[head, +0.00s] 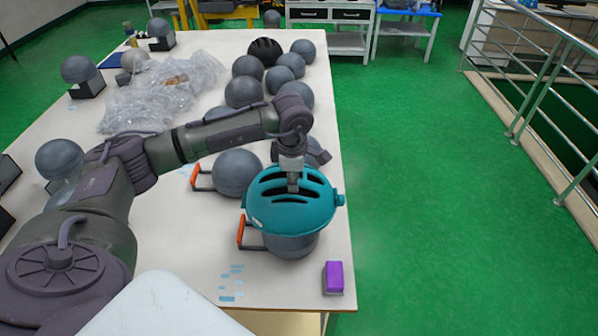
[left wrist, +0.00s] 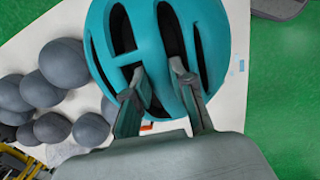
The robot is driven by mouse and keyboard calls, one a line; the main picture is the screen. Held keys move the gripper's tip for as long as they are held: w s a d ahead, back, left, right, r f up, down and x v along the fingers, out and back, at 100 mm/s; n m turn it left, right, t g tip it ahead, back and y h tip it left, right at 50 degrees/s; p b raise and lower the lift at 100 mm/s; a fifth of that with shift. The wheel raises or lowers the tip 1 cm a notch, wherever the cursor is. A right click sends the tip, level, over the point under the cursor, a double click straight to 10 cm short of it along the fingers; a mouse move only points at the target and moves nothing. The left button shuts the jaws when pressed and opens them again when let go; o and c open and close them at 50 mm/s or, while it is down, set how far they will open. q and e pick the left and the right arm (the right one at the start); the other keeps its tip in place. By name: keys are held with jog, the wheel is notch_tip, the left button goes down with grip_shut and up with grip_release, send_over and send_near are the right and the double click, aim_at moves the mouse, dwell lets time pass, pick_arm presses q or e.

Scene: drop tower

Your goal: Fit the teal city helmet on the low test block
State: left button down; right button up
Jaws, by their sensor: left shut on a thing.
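The teal helmet (head: 268,212) has dark vent slots and is over a grey round test block (head: 291,246) near the table's front right. The block's lower part shows below the helmet rim; I cannot tell whether the helmet rests on it or hangs just above. My left gripper (head: 292,186) comes down from above and is shut on the helmet's top, its fingers at the vents. The left wrist view shows the helmet (left wrist: 110,60) filling the middle, with the left gripper's fingers (left wrist: 158,92) at its slots. My right gripper is in neither view.
An orange handle (head: 241,231) sits left of the covered block. Another grey block (head: 238,173) with an orange handle stands just behind. A purple block (head: 334,277) lies at the front right. Several grey balls, a black helmet (head: 265,51) and clear plastic wrap (head: 165,90) lie farther back.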

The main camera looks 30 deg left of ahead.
pick_arm(q)
jog(key=shift+s+f+b, duration=0.25)
jog(key=shift+f+b, duration=0.05)
jog(key=shift+f, duration=0.3)
jog(key=shift+s+f+b, duration=0.25)
jog(key=shift+f+b, duration=0.05)
jog(key=shift+f, duration=0.3)
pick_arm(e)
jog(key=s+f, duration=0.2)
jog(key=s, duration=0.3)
pick_arm(q)
jog(key=f+b, duration=0.1)
jog(key=f, duration=0.2)
jog(key=shift+w+f+b, duration=0.3)
jog(key=shift+w+b, duration=0.05)
jog(key=shift+s+f, duration=0.1)
jog(key=shift+f, duration=0.3)
notch_tip(320, 180, down, 4)
jog(key=b, duration=0.3)
jog(key=shift+f, duration=0.15)
jog(key=shift+f+b, duration=0.8)
jog(key=shift+f, duration=0.15)
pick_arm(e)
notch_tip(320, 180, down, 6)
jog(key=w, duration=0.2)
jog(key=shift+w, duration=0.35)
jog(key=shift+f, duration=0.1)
